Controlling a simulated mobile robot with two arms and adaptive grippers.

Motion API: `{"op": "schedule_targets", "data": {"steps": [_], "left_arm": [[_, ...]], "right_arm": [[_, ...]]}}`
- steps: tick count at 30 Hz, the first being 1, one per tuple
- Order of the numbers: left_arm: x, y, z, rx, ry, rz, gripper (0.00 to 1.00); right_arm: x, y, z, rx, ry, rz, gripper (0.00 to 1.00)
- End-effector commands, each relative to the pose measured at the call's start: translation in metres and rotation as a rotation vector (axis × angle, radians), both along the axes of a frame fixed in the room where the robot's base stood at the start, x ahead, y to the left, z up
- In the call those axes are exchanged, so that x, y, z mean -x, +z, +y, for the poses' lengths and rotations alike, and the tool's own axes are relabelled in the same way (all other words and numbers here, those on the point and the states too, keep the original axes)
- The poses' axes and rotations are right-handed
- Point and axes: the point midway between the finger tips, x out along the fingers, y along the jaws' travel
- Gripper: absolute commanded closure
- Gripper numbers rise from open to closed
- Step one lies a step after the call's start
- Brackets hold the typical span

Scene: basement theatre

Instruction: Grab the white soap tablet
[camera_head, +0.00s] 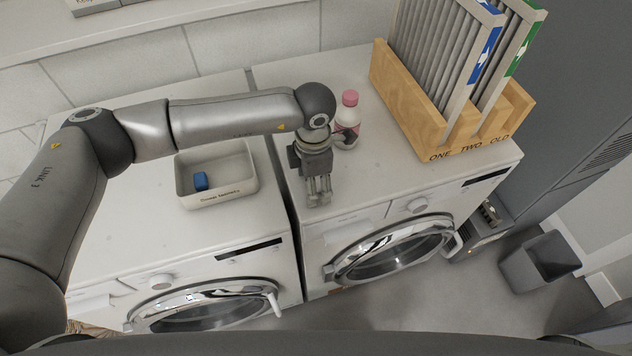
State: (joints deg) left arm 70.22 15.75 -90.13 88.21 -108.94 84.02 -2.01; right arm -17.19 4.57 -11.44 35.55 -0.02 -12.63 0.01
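My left gripper (318,203) points down over the front of the right washing machine's white top (362,187). Its fingers look close together, but whether they are shut or hold anything is too small to tell. I cannot make out a white soap tablet; one at the fingers would be hard to see against the white top. A white tray (228,194) with writing on its front stands on the left machine, left of my gripper. A small blue block (201,181) lies in the tray's left part. My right gripper is not in view.
A white bottle with a pink cap (350,99) stands just behind my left gripper. A grey bin (540,262) is on the floor. A narrow gap separates the machines.

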Motion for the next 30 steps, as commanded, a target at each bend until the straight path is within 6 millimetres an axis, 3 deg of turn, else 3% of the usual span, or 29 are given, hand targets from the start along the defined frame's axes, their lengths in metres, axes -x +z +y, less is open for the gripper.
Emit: {"op": "schedule_targets", "data": {"steps": [3, 13, 23, 30], "left_arm": [[0.000, 0.000, 0.000, 0.000, 0.000, 0.000, 0.38], [0.000, 0.000, 0.000, 0.000, 0.000, 0.000, 0.80], [0.000, 0.002, 0.000, 0.001, 0.001, -0.001, 0.81], [-0.001, 0.023, 0.000, 0.002, 0.001, -0.004, 0.81]], "right_arm": [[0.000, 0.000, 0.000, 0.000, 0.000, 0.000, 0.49], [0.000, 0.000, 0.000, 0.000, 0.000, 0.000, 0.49], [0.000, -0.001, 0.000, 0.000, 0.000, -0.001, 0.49], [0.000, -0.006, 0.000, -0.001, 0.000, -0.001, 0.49]]}}
